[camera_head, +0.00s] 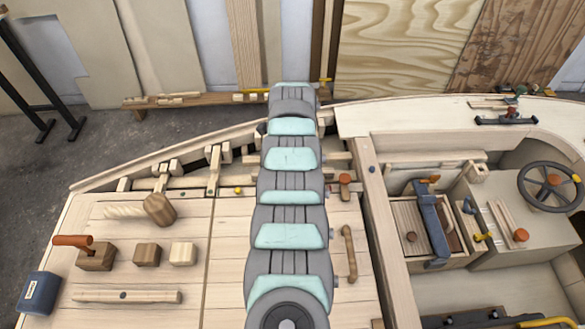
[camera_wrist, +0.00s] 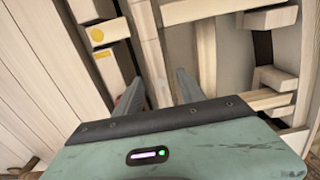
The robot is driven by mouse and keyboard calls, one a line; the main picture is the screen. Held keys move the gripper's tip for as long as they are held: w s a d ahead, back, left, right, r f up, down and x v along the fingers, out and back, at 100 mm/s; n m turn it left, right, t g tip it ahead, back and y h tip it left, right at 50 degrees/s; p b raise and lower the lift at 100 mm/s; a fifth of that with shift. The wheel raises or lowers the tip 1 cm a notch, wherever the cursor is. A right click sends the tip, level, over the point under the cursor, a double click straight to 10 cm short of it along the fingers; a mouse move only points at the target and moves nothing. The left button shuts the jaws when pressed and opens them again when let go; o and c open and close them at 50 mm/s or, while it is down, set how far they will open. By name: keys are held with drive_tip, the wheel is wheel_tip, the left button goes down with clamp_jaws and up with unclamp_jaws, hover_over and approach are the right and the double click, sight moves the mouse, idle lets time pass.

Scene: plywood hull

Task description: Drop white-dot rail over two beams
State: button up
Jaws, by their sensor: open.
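My gripper (camera_wrist: 158,88) is open in the wrist view, pointing down into the hull framing. A pale wooden rail (camera_wrist: 147,40) runs up from between its fingers. A lighter patch (camera_wrist: 162,92) shows low between the fingers; I cannot tell for sure that it is the white dot. I see no contact between fingers and wood. A pale crosswise beam (camera_wrist: 205,10) lies at the top of the wrist view, meeting or passing the rail. In the head view my arm hides the gripper and the framing under it.
A block with a yellow dot (camera_wrist: 97,35) lies left of the rail; a yellow dot (camera_head: 238,190) also shows in the head view. Short wooden blocks (camera_wrist: 275,78) stick out at right. A mallet (camera_head: 159,209), loose blocks (camera_head: 147,254) and a dark-dot rail (camera_head: 123,296) lie on the left deck.

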wheel_tip(320, 180, up, 10)
drive_tip(key=p, duration=0.3)
drive_tip(key=shift+r, duration=0.15)
idle(0.3)
